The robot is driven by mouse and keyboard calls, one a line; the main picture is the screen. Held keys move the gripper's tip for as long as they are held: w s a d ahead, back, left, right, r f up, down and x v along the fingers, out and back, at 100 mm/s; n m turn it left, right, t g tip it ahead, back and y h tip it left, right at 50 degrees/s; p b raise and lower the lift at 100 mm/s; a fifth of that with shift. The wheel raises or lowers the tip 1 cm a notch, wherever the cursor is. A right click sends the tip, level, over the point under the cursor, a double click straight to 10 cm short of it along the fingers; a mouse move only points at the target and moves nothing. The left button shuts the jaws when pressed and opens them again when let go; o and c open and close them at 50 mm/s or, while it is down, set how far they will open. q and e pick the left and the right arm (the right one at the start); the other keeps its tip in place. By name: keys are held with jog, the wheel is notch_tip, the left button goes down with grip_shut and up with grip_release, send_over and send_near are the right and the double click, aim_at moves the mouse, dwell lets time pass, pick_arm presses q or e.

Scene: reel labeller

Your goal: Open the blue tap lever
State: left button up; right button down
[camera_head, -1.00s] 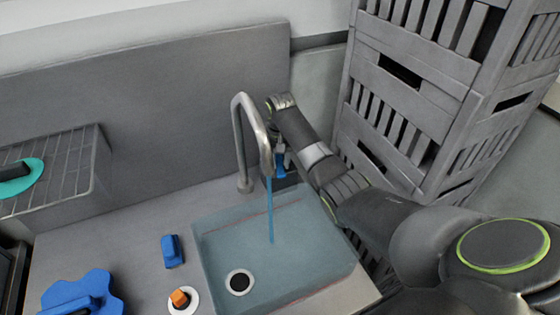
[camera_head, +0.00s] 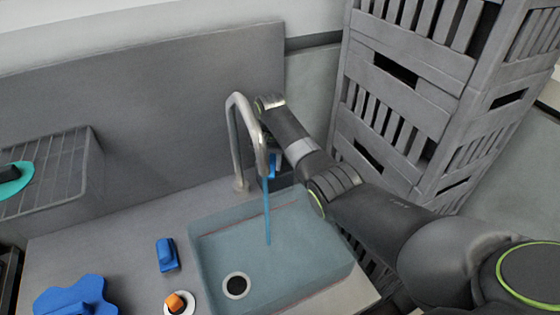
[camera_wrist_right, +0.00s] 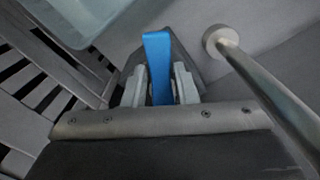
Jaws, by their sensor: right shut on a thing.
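The blue tap lever (camera_wrist_right: 158,62) stands between the two fingers of my right gripper (camera_wrist_right: 160,85) in the right wrist view, and the gripper is shut on it. In the head view a small part of the lever (camera_head: 272,166) shows just behind the tap spout. The grey curved tap (camera_head: 236,140) rises at the back of the sink. A thin blue stream of water (camera_head: 267,215) falls from its spout. In the head view my right gripper is mostly hidden behind the spout and my arm. My left gripper is not in view.
The sink (camera_head: 215,255) lies below the tap. Stacked grey crates (camera_head: 400,120) stand close to the right of my right arm. A blue block (camera_head: 167,254), an orange-topped piece (camera_head: 175,302) and a wire rack (camera_head: 60,170) are on the left.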

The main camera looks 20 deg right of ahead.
jog(key=c, duration=1.1)
grip_release()
jog(key=shift+c, duration=0.2)
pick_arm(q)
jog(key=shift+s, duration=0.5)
pick_arm(e)
jog(key=shift+r, duration=0.2)
notch_tip(320, 180, up, 8)
jog(key=r+b, duration=0.1)
jog(key=b, duration=0.1)
pick_arm(q)
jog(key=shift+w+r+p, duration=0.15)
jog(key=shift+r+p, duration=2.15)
jog(key=shift+p, duration=0.95)
pick_arm(e)
notch_tip(320, 180, up, 8)
send_over(272, 166)
jog(key=shift+s, duration=0.1)
jog(key=shift+f, duration=0.1)
